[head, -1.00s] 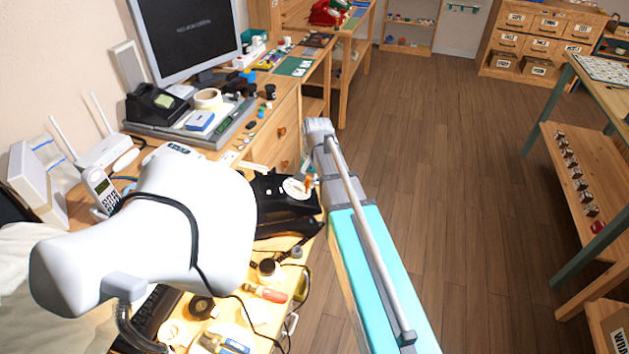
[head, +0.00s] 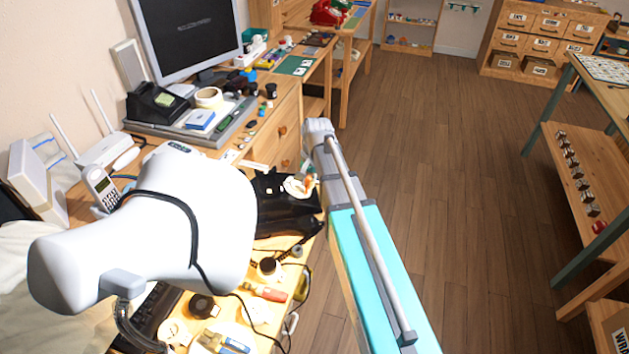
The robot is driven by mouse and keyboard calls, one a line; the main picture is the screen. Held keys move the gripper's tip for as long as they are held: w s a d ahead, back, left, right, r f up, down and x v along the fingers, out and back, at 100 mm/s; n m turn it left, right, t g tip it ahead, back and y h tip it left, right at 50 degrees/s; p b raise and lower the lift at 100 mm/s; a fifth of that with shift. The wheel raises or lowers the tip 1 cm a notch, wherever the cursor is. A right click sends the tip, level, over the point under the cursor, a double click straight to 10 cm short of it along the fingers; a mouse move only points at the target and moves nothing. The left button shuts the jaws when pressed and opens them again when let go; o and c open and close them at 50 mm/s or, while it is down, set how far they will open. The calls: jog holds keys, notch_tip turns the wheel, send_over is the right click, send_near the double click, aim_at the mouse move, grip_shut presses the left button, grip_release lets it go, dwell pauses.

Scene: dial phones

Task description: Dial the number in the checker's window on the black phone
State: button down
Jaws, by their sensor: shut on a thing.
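The black phone (head: 283,222) lies on the desk in the middle of the head view, partly hidden by a large white lamp-like body and my arm. Its pale round dial (head: 294,187) faces up, with its right side covered. My gripper (head: 309,182) is at the right edge of the dial, small and mostly hidden behind my grey and turquoise arm. A small orange-brown piece shows at its tip over the dial; I cannot tell exactly what it is. A black box with a pale panel (head: 155,104) stands by the monitor; its panel is unreadable here.
The large white lamp-like body (head: 160,220) fills the left foreground, close to the phone. A cordless handset (head: 101,188), a white router (head: 103,150) and a monitor (head: 187,38) stand on the desk. Tools and cables lie in front. The wooden floor (head: 430,180) to the right is clear.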

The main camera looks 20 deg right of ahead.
jog(key=shift+a+f, duration=0.1)
jog(key=shift+f, duration=0.1)
jog(key=shift+a+r, duration=0.1)
jog(key=shift+a, duration=0.05)
dwell(0.6)
jog(key=shift+s+a+r, duration=0.15)
jog(key=shift+s+a, duration=0.05)
jog(key=shift+a, duration=0.2)
dwell(0.3)
jog(key=shift+a+r+p, duration=0.25)
jog(key=shift+a+p, duration=0.05)
jog(key=shift+a, duration=0.3)
jog(key=shift+w, duration=0.1)
jog(key=shift+w+a+r, duration=0.2)
jog(key=shift+a+r, duration=0.05)
jog(key=shift+a, duration=0.25)
dwell(0.3)
